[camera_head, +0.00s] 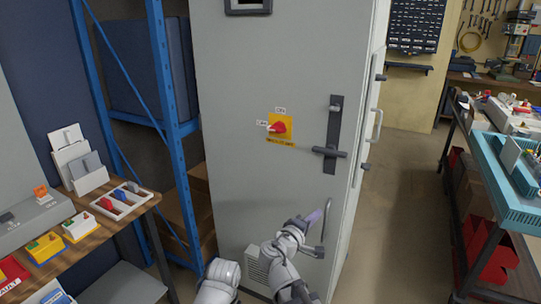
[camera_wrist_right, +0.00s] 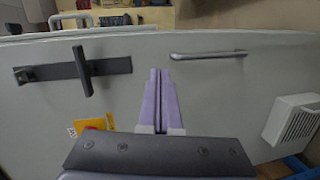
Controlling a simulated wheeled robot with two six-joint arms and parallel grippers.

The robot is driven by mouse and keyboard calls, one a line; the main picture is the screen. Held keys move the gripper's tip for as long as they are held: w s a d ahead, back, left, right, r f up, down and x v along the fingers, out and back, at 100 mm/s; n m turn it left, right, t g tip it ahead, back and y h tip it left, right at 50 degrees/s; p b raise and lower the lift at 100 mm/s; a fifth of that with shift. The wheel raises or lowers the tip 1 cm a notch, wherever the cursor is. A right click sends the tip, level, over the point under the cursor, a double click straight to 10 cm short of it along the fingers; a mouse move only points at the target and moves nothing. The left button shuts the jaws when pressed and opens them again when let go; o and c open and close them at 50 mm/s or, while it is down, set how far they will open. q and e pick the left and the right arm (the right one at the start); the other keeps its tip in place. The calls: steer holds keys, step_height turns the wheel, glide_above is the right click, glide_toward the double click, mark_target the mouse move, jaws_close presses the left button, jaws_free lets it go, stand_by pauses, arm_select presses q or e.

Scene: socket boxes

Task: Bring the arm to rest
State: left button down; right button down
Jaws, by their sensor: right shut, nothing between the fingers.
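My right gripper (camera_head: 316,215) reaches up in front of the grey cabinet door in the head view. Its purple fingers are shut together with nothing between them, as the right wrist view (camera_wrist_right: 158,78) also shows. The cabinet (camera_head: 235,130) stands upright and its front looks closed. A dark lever handle (camera_head: 329,152) is on its door, above the gripper. A slim grey pull handle (camera_head: 326,222) is just beside the fingertips in the head view. In the wrist view the pull handle (camera_wrist_right: 208,54) is apart from the fingers. My left gripper does not show.
A red rotary switch (camera_head: 278,127) on a yellow plate is on the cabinet. A wooden table (camera_head: 95,240) with bins stands at left, beside a blue shelf rack (camera_head: 174,80). A workbench (camera_head: 470,150) stands at right. The floor (camera_head: 400,200) between cabinet and workbench is clear.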

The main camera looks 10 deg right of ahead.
steer(key=s+a+f+m+g+y, duration=0.2)
steer(key=s+a+f+g+y, duration=0.15)
steer(key=s+f, duration=0.35)
steer(key=s+a+f+m+g+y, duration=0.25)
steer(key=s+a+f+g, duration=0.25)
steer(key=f, duration=0.4)
steer(key=s+a+f+g+y, duration=0.2)
steer(key=s+a+g+y, duration=0.2)
steer(key=s+a, duration=0.4)
step_height(320, 180, up, 12)
steer(key=p, duration=1.3)
steer(key=shift+r, duration=0.25)
steer(key=shift+t, duration=0.25)
